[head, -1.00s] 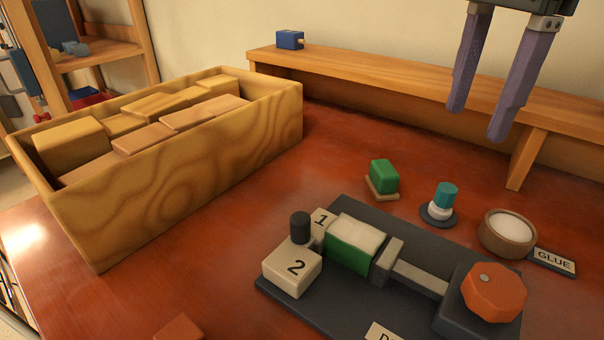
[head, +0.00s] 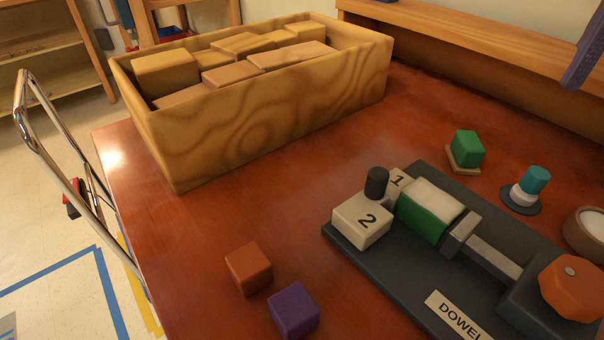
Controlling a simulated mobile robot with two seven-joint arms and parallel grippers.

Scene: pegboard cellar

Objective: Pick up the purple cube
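The purple cube (head: 293,310) sits on the red-brown table near the bottom middle of the head view. It stands just right of and in front of an orange-brown cube (head: 248,269), with a small gap or corner contact that I cannot tell. One purple-grey finger of my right gripper (head: 584,58) shows at the top right edge, far from the purple cube. The rest of that gripper is outside the view, so its opening is hidden. My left gripper is not in view.
A wooden box (head: 270,118) of blocks stands at the back left. A dark dowel jig (head: 350,243) with numbered blocks and an orange knob (head: 572,288) lies right of the cubes. A green block (head: 467,147) and teal-capped item (head: 535,180) stand behind it. A metal cart handle (head: 70,170) is left.

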